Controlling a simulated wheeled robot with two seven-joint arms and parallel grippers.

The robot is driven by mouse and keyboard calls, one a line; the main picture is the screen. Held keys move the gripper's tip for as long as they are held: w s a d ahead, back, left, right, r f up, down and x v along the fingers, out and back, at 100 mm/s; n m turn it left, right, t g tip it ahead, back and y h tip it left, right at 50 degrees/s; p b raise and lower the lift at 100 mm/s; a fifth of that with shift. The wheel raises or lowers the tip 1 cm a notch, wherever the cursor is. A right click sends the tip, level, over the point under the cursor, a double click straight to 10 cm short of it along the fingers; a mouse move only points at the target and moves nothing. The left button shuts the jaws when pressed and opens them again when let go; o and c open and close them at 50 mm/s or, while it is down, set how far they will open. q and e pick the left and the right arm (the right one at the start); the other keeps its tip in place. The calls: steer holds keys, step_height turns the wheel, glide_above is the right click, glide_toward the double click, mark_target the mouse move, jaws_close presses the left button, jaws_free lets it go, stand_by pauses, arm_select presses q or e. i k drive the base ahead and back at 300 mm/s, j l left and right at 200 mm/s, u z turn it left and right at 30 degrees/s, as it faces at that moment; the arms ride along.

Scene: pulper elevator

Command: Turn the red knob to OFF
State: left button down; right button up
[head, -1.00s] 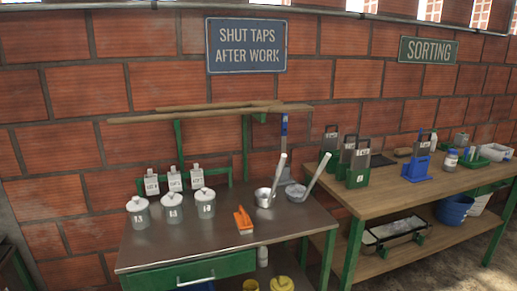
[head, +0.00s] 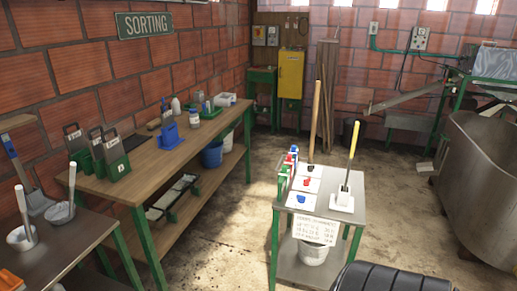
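I cannot make out a red knob for certain. A grey wall box (head: 421,38) with small fittings is on the far wall at the upper right, too small to read. Two more small boxes, a left one (head: 259,36) and a right one (head: 273,36), hang on the board above the yellow cabinet (head: 291,74). A small red item (head: 306,182) lies on a white card on the small metal cart (head: 325,224); I cannot tell what it is. Neither of my grippers is in view.
The wooden sorting table (head: 157,158) runs along the left wall. A large metal tank (head: 485,185) stands at the right. A black ribbed object (head: 392,277) is at the bottom edge. Concrete floor (head: 395,175) is open between cart and tank.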

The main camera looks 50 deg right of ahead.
mark_target(306, 183)
steer(key=z, duration=2.25)
steer(key=i+j+z, duration=0.25)
steer(key=i+j, duration=0.15)
steer(key=i, duration=0.2)
